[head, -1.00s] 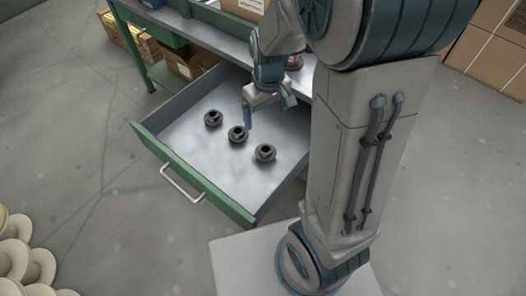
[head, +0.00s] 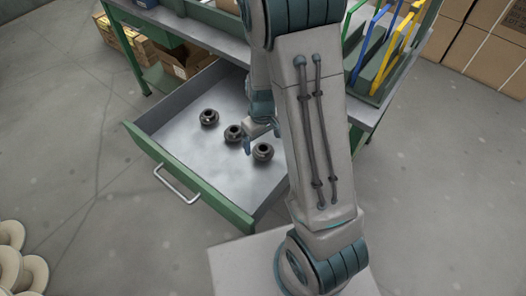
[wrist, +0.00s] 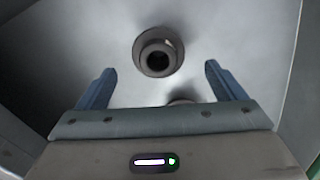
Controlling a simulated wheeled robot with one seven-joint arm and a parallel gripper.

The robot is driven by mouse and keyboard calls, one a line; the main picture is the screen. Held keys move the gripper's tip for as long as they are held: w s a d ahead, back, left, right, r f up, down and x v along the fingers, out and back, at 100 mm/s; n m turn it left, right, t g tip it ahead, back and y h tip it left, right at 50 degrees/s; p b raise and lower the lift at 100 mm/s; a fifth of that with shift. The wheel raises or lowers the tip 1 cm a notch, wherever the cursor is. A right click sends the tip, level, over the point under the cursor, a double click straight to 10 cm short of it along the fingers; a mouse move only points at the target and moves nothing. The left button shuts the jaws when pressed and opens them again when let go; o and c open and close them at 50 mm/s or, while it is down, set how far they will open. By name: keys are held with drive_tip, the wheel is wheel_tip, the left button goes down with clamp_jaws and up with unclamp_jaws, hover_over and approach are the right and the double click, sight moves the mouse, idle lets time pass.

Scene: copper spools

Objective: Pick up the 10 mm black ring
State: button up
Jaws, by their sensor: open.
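Three black rings, each a collar on a wider flange, lie in a diagonal row in the open drawer: a left one (head: 209,117), a middle one (head: 233,133) and a right one (head: 262,152). They look alike in size, and I cannot tell which is the 10 mm one. My gripper (head: 262,136) is low over the drawer, close to the middle and right rings and partly hidden by my arm. In the wrist view my gripper (wrist: 157,72) is open and empty. One ring (wrist: 158,51) shows ahead between the fingertips, and another (wrist: 181,101) is mostly hidden behind the gripper body.
The drawer's green front (head: 185,178) and grey side walls surround the rings. The workbench top (head: 190,32) is behind, with coloured-handled racks (head: 385,50) at the right. Pale spools (head: 20,265) stand on the floor at lower left. The drawer floor is otherwise bare.

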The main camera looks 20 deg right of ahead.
sight(263, 147)
wheel_tip(263, 147, down, 4)
drive_tip(key=shift+w+f, duration=0.1)
drive_tip(key=shift+c, duration=0.3)
drive_tip(key=c, duration=1)
